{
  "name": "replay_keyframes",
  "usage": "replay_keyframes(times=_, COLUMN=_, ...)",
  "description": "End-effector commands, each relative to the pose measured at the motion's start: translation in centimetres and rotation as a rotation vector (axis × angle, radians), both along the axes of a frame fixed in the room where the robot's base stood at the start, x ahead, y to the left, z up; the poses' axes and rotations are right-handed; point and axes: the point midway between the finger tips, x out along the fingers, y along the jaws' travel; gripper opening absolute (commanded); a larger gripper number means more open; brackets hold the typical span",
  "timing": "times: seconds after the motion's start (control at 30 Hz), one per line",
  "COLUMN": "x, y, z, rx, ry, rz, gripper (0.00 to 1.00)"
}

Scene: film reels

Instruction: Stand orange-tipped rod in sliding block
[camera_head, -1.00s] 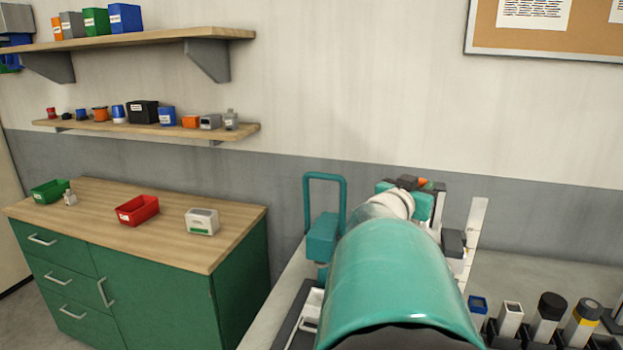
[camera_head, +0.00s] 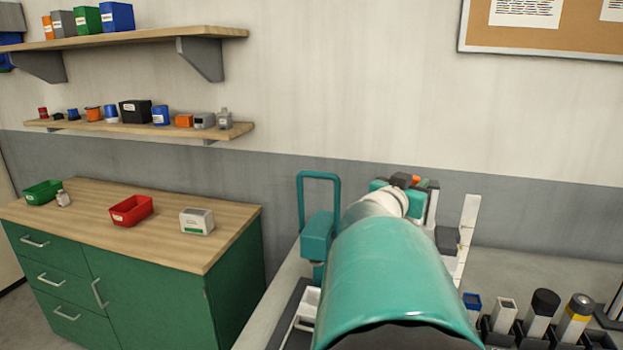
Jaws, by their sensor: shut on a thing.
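My gripper (camera_head: 408,183) is at the far end of my teal arm, over the back of the bench, and mostly hidden behind the arm. A small orange tip (camera_head: 416,179) shows at its jaws. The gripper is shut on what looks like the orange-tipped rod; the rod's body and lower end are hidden. I cannot make out the sliding block for certain. A dark grey block (camera_head: 447,240) sits beside a white upright strip (camera_head: 467,235), right of the gripper.
A teal handled fixture (camera_head: 319,232) stands just left of my arm. A rack at right holds a white square tube (camera_head: 504,315) and black-capped (camera_head: 541,312) and yellow-banded (camera_head: 575,318) posts. A green cabinet (camera_head: 150,295) with small bins stands left.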

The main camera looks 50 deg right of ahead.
Motion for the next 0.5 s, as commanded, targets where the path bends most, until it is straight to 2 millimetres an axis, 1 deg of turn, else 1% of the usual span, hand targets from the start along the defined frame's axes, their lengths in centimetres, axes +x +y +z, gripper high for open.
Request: replay_keyframes(times=0.5, x=-0.01, y=-0.02, z=-0.64, rx=0.001, ry=0.001, rz=0.0, gripper=0.0)
